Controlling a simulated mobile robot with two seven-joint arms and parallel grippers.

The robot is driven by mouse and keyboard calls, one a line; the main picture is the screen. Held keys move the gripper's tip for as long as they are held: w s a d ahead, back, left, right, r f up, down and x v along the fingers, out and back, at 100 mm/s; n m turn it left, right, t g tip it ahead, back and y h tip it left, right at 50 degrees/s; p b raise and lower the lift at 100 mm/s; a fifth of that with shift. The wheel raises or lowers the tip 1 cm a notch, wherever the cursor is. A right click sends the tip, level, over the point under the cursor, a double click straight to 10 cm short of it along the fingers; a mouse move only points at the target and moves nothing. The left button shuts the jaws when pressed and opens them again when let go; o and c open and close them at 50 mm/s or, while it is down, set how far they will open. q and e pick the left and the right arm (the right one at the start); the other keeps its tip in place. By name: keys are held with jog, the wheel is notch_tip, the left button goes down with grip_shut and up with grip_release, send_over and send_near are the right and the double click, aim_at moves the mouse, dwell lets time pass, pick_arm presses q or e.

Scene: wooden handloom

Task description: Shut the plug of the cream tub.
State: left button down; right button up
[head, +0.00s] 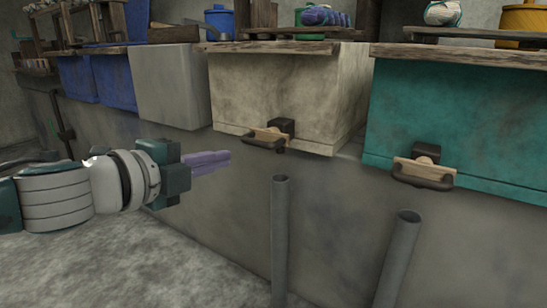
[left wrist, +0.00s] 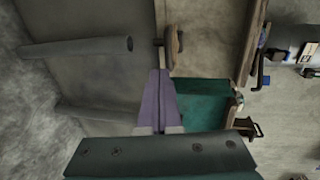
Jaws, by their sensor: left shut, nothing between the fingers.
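The cream tub (head: 285,85) stands on the grey ledge in the middle of the head view. Its plug (head: 268,136), a dark block with a light wooden handle and a dark spout, sits low on its front face. In the left wrist view the plug (left wrist: 174,46) shows just beyond the fingertips, against the cream tub (left wrist: 205,35). My left gripper (head: 229,155) has purple fingers, closed together and empty, left of and a little below the plug. The fingers (left wrist: 158,75) look apart from it in the head view. My right gripper is not in view.
A teal tub (head: 465,125) with a similar plug (head: 425,172) stands to the right. Two grey pipes (head: 280,240) (head: 398,258) rise in front of the wall. A grey box (head: 168,88) and blue tubs (head: 112,80) stand left. Wooden shelves lie above the tubs.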

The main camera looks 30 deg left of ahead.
pick_arm(q)
jog(key=d+r+p+v, duration=0.1)
jog(key=p+v, duration=0.1)
jog(key=v, duration=0.5)
jog(key=s+r+n+g+y+p, duration=0.25)
jog(key=r+n+p, duration=0.35)
jog(key=r+p, duration=0.75)
jog(key=s+r+n+g+y+p, duration=0.25)
jog(key=r+n+p, duration=0.25)
jog(key=r+p, duration=0.8)
jog(key=s+d+r+n+g+h+p, duration=0.1)
jog(key=s+d+r+n+g+p, duration=0.15)
jog(key=s+r+p, duration=0.6)
jog(key=s+d+r+n+g+h+p, duration=0.15)
jog(key=d+r+p, duration=0.35)
jog(key=p, duration=0.8)
jog(key=s+d+r+n+g+h+p, duration=0.2)
jog(key=s+d+r+g+p, duration=0.15)
jog(key=r+p, duration=0.55)
notch_tip(320, 180, up, 33)
jog(key=p, duration=3.5)
jog(key=shift+a+r+t+y+p, duration=0.25)
jog(key=shift+a+t+y+p, duration=0.1)
jog(key=shift+a, duration=0.15)
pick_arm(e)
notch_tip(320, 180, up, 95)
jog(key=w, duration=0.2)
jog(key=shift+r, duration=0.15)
